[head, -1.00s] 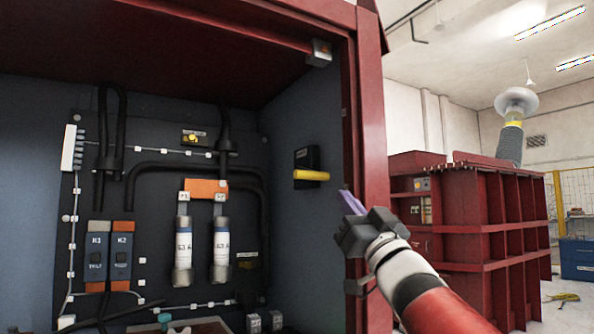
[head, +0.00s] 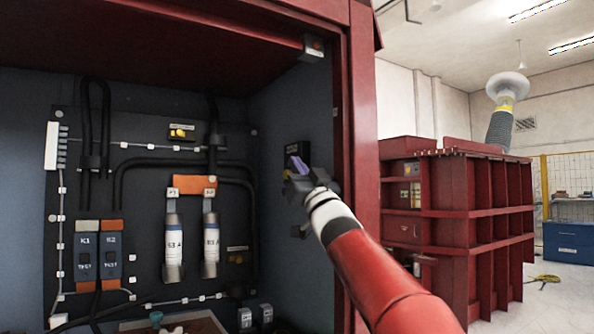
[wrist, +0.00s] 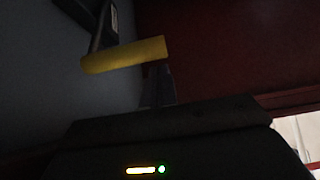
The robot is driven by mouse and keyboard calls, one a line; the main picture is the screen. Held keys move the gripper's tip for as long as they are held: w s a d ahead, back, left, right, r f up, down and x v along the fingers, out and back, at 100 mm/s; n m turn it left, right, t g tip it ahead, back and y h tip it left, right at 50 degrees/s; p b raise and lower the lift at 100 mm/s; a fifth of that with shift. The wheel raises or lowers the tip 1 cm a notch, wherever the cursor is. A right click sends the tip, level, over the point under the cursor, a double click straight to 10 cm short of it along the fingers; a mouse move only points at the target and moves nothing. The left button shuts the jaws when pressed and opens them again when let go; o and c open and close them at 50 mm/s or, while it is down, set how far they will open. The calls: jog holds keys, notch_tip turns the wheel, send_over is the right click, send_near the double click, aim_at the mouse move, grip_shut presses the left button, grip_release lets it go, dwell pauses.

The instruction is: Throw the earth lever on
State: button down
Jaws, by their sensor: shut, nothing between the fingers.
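The earth lever appears to be the yellow handle on a black plate (head: 297,149) on the cabinet's right inner wall. In the head view the handle is mostly hidden behind my gripper (head: 299,166). In the wrist view the yellow handle (wrist: 118,56) lies nearly level, its right end a little higher. My gripper (wrist: 160,88) is shut and empty, with its fingertips at the right part of the handle, just beneath it in the picture. I cannot tell whether they touch it.
The red cabinet frame (head: 361,120) stands close to the right of my arm. The back panel holds fuses (head: 173,250), switches K1 (head: 86,255) and K2 (head: 110,258), and black cables. A tray (head: 180,322) sits at the bottom. A red transformer tank (head: 455,205) stands outside, right.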

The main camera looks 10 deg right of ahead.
jog(key=shift+w+a+f, duration=0.1)
jog(key=shift+w+f, duration=0.05)
jog(key=shift+f, duration=0.3)
jog(key=shift+t, duration=0.7)
jog(key=f+b, duration=0.2)
jog(key=w+f+b, duration=0.1)
jog(key=f+b, duration=0.1)
jog(key=b, duration=0.1)
jog(key=shift+w+a+f, duration=0.15)
jog(key=shift+a, duration=0.05)
